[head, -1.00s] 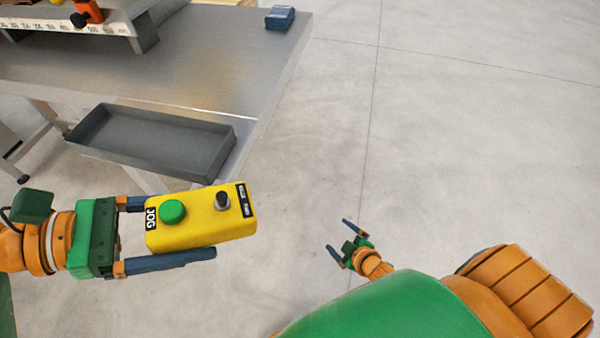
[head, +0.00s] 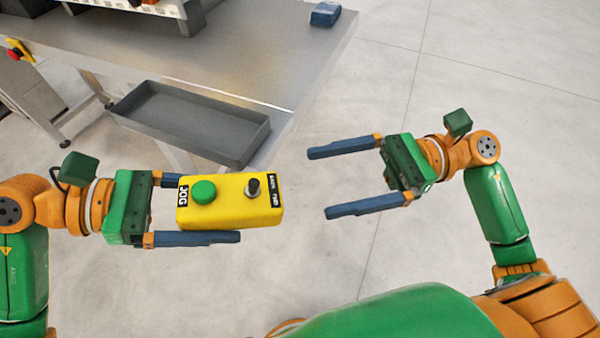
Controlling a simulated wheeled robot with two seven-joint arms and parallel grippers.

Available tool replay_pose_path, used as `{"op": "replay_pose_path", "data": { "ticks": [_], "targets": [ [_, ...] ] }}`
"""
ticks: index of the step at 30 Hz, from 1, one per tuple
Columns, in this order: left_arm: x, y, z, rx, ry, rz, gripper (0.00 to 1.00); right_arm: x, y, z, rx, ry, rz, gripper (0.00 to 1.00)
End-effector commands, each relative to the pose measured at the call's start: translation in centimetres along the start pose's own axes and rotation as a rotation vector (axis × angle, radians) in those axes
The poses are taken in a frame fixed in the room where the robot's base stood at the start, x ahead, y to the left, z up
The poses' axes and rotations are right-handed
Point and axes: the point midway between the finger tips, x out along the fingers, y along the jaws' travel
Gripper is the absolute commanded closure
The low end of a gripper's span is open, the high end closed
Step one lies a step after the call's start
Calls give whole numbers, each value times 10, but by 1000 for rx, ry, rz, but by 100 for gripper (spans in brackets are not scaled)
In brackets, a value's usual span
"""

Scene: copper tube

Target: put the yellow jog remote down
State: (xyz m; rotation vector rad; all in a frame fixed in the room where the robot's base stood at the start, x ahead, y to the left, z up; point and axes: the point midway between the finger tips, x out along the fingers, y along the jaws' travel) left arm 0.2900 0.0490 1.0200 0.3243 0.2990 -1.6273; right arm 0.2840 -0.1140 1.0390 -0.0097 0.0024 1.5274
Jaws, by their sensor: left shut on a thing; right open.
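The yellow jog remote (head: 230,211) is a box with a green button, a black knob and a JOG label. My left gripper (head: 210,210) is shut on it, one blue finger along its near side and the other mostly hidden behind its far side. The remote is held in front of the table, above the floor. My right gripper (head: 322,183) is open and empty, its fingers pointing left toward the remote, with a clear gap between them.
A grey tray (head: 262,143) is at the front edge of the metal table (head: 240,65), just beyond the remote, and looks empty. A blue box (head: 325,14) sits at the table's far right corner. A red and yellow switch (head: 17,52) is at left. Open floor lies right.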

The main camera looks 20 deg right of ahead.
Motion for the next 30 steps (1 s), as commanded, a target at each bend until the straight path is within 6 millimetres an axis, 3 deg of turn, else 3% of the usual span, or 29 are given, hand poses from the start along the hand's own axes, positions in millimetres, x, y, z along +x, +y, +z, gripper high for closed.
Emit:
{"op": "replay_pose_path", "data": {
  "ticks": [5,12,18,28,30],
  "targets": [
    [0,0,0,0,-1,0,100,20,0,1,2,-4,1,0],
    [0,0,0,0,-1,0,100,81,0,2,4,-10,2,0],
    [0,0,0,0,-1,0,100,113,-1,2,7,-10,-2,0],
    [0,0,0,0,-1,0,100,120,-1,2,8,-8,-4,0],
    [0,0,0,0,-1,0,100,120,-1,1,9,-8,-4,16]
  ]
}}
